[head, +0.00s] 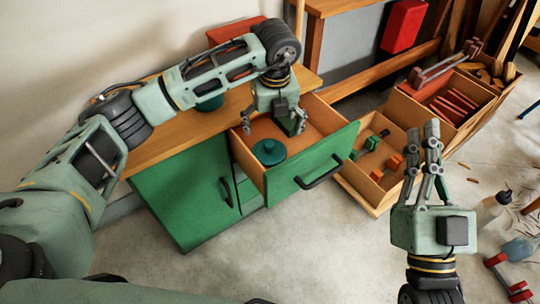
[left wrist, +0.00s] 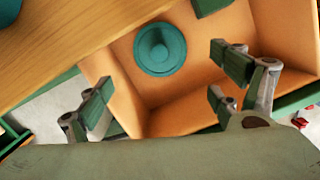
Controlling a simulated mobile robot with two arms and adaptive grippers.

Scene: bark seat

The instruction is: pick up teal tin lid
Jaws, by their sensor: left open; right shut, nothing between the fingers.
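The teal tin lid (head: 269,152) is round with a knob on top. It lies flat on the floor of the open drawer (head: 240,160) of the green cabinet, and the left wrist view shows it whole (left wrist: 160,48). My left gripper (head: 272,130) is open and empty over the drawer, above and apart from the lid. In the left wrist view its fingers (left wrist: 165,90) are spread, with the lid beyond them. My right gripper (head: 432,125) is shut and empty, pointing up at the right, far from the drawer.
The drawer has wooden walls and a green front (head: 318,165) with a dark handle (head: 320,171). A teal pot (head: 210,103) stands on the wooden worktop (head: 170,137) under my left arm. Wooden boxes with tools (head: 372,160) stand right of the drawer. A bottle (head: 494,205) is on the floor.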

